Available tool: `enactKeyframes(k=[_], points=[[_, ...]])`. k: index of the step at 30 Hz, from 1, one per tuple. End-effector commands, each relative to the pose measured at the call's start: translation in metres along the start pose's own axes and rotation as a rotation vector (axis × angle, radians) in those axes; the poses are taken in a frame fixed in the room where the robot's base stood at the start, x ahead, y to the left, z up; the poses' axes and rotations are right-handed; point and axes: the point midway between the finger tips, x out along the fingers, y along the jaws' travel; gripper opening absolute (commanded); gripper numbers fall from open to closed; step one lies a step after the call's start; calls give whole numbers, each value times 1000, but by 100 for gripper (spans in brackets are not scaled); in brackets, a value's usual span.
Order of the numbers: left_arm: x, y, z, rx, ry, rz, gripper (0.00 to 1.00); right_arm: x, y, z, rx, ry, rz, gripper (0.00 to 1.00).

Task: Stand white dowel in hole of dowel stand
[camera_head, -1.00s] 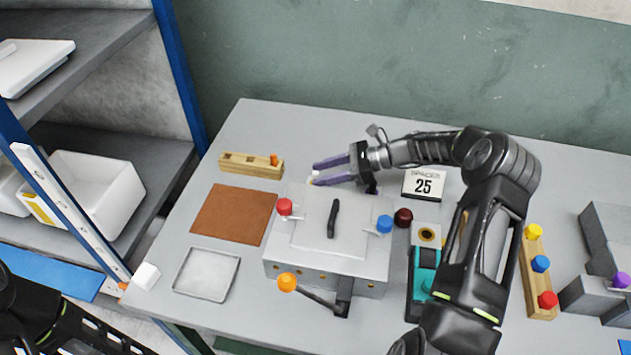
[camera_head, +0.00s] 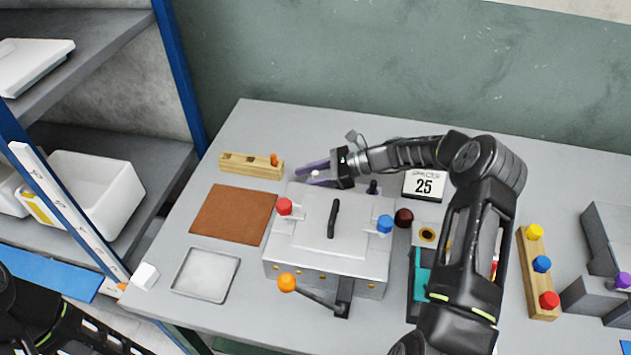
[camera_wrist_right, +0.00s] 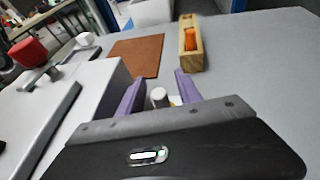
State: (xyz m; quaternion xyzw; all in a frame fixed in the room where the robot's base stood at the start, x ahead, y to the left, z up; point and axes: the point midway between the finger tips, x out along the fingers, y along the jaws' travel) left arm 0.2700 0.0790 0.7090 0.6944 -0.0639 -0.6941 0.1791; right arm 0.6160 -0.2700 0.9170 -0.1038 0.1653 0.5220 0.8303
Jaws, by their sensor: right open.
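The dowel stand (camera_head: 238,165) is a wooden block with holes at the table's back left, an orange dowel in its right end; it also shows in the right wrist view (camera_wrist_right: 190,62). The white dowel shows as a small pale end (camera_head: 315,174) behind the press. In the right wrist view the white dowel (camera_wrist_right: 158,97) is between the purple fingers, with gaps on both sides; its lower part is hidden. My right gripper (camera_head: 310,174) is open around it, reaching in from the right. My left arm shows dark at the lower left; its gripper is out of view.
A grey press (camera_head: 310,262) with red, blue and orange knobs stands just in front of the right gripper. A brown mat (camera_head: 233,215) and a metal tray (camera_head: 206,273) lie left. A calendar block (camera_head: 423,185) stands right. The table between stand and gripper is clear.

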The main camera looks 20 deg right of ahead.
Motion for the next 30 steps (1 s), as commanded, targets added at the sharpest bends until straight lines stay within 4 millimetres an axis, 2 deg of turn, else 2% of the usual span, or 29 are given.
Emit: enactKeyframes(k=[3,18,30], points=[[0,0,0,0,0,0,100,0,0,0,0,0,0,40],[0,0,0,0,0,0,100,0,0,0,0,0,0,0],[0,0,0,0,0,0,100,0,0,0,-1,-1,0,0]])
